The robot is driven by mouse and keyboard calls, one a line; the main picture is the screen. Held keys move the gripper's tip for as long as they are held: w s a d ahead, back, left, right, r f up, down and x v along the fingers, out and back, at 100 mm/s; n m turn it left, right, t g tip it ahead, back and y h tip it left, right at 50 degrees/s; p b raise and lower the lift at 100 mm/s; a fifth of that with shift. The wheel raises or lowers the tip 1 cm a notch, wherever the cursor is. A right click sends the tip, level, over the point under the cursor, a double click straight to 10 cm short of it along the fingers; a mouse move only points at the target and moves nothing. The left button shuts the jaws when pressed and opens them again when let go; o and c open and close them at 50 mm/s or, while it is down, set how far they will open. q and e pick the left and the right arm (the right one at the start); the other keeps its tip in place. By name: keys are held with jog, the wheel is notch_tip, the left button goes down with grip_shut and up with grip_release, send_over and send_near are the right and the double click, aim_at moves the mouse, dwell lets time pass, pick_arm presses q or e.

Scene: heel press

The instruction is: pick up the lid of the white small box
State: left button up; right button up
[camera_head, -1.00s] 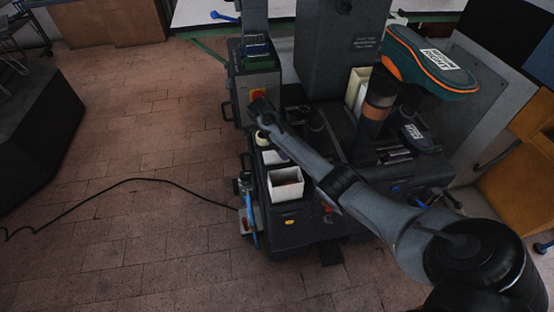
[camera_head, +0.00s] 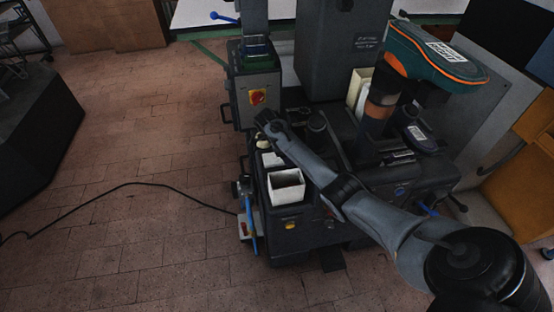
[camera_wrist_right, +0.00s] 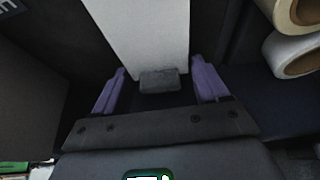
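A small white box (camera_head: 272,159) stands on the dark machine bench, just behind a larger open white box (camera_head: 286,188). My right gripper (camera_head: 266,120) reaches in from the lower right and is above and behind the small box in the head view. In the right wrist view, the purple fingers of my right gripper (camera_wrist_right: 160,85) are spread apart. A white surface (camera_wrist_right: 143,35) extends upward from between them, with a small grey block (camera_wrist_right: 159,81) at its near end. I cannot tell whether the fingers touch either, or whether this is the lid. My left gripper is not in view.
Cream rolls (camera_wrist_right: 292,55) lie at the upper right of the wrist view. A control box with a red and yellow switch (camera_head: 258,97) stands behind my gripper. The machine column and a green-orange machine head (camera_head: 435,58) rise to the right. Floor at left is mostly clear.

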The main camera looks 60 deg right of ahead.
jog(key=c, duration=0.4)
jog(key=shift+c, duration=0.2)
